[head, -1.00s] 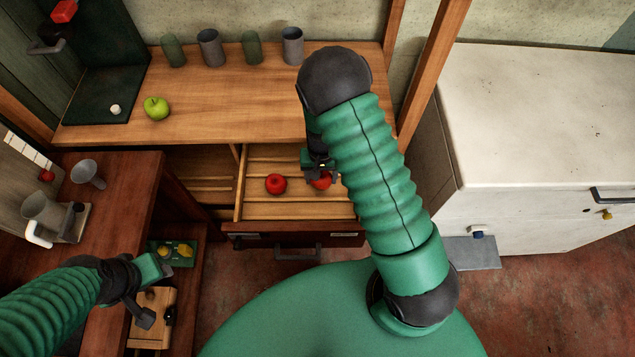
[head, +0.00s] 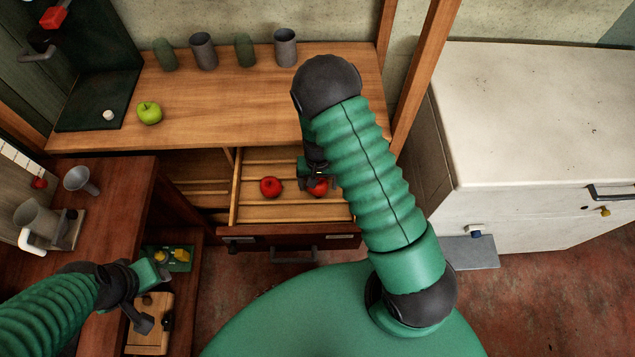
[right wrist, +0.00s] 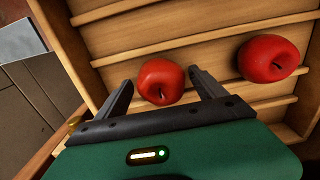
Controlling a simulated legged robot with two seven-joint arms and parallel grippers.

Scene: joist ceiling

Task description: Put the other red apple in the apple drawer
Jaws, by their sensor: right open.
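Two red apples are in the open wooden drawer (head: 290,211) under the counter. The left red apple (head: 271,187) rests on the slatted drawer floor; it is the apple at the right in the right wrist view (right wrist: 268,58). The other red apple (head: 318,187) is partly hidden by my right gripper (head: 316,181). In the right wrist view this apple (right wrist: 161,82) lies between the spread fingers (right wrist: 163,90), on the slats, and the jaws are open around it. My left gripper (head: 152,297) is at the lower left, far from the drawer; its jaws are not clear.
A green apple (head: 149,113) sits on the wooden counter (head: 240,105), with several cups (head: 203,51) along its back. A white cabinet (head: 540,120) stands at the right. A metal funnel (head: 80,179) is on the dark side counter at the left.

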